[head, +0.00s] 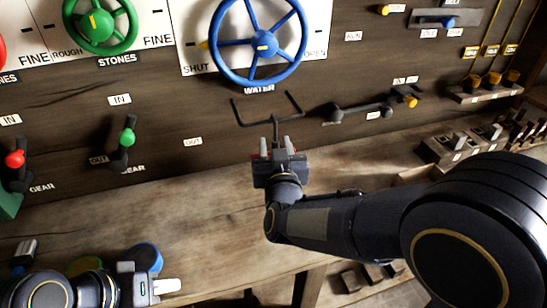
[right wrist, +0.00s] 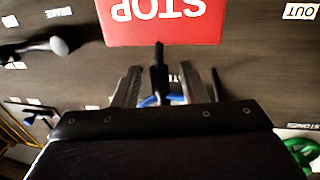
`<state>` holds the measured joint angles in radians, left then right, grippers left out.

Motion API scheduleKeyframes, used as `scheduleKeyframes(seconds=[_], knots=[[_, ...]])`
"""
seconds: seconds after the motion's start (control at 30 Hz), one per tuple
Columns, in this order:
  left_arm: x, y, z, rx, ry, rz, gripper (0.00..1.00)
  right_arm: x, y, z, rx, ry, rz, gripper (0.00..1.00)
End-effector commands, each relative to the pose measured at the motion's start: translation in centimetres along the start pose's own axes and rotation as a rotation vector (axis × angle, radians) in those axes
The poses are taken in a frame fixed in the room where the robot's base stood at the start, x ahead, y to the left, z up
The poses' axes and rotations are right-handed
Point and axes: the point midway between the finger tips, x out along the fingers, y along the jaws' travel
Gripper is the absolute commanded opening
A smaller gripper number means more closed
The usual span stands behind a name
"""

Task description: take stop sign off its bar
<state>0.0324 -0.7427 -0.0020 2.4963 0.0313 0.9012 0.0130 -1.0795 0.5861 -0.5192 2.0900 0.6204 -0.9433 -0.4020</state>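The stop sign (right wrist: 165,20) is a red plate with white letters, upside down at the top of the right wrist view and cut off by the frame edge. In the head view my right gripper mostly hides it. The dark bar (head: 256,122) has upturned ends and stands out from the panel just beyond that gripper. My right gripper (right wrist: 160,88) is open. Its fingers stand on either side of a thin dark upright piece with gaps showing; it also shows in the head view (head: 276,146). My left gripper (head: 150,276) is low at the left, apart from the sign, its opening unclear.
A blue wheel (head: 258,42) is above the bar and a green wheel (head: 100,25) is upper left. A brake lever (head: 360,112) is to the right. Levers with red (head: 15,159) and green (head: 127,137) knobs are at left. The wooden shelf (head: 200,205) below is mostly clear.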

Motion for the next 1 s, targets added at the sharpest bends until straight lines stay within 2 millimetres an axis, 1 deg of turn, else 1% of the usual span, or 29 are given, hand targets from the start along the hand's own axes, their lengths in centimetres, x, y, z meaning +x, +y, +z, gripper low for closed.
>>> scheduleKeyframes(seconds=[0.07, 0.27, 0.37, 0.57, 0.6, 0.87, 1.0], knots=[[-0.02, 0.01, -0.01, 0.000, 0.000, 0.000, 0.36, 0.46, 0.02, 0.04, -0.001, -0.001, 0.001, 0.39], [-0.01, 0.00, 0.00, 0.000, 0.000, 0.000, 0.36, 0.50, 0.01, 0.05, 0.000, -0.002, 0.000, 0.39], [-0.01, 0.01, 0.00, 0.000, 0.000, 0.000, 0.36, 0.48, 0.00, 0.04, 0.000, -0.001, -0.001, 0.28], [-0.01, 0.01, 0.00, 0.000, 0.000, 0.000, 0.36, 0.47, -0.01, 0.03, 0.000, -0.001, -0.001, 0.02], [-0.01, 0.00, 0.00, 0.000, 0.000, 0.000, 0.36, 0.46, -0.01, 0.03, 0.000, -0.001, -0.001, 0.00], [-0.02, 0.01, -0.01, 0.000, 0.000, 0.000, 0.36, 0.46, -0.01, -0.05, 0.000, -0.001, -0.001, 0.00], [-0.15, 0.07, -0.07, 0.000, 0.000, 0.000, 0.36, 0.46, -0.02, -0.70, 0.002, 0.001, -0.001, 0.00]])
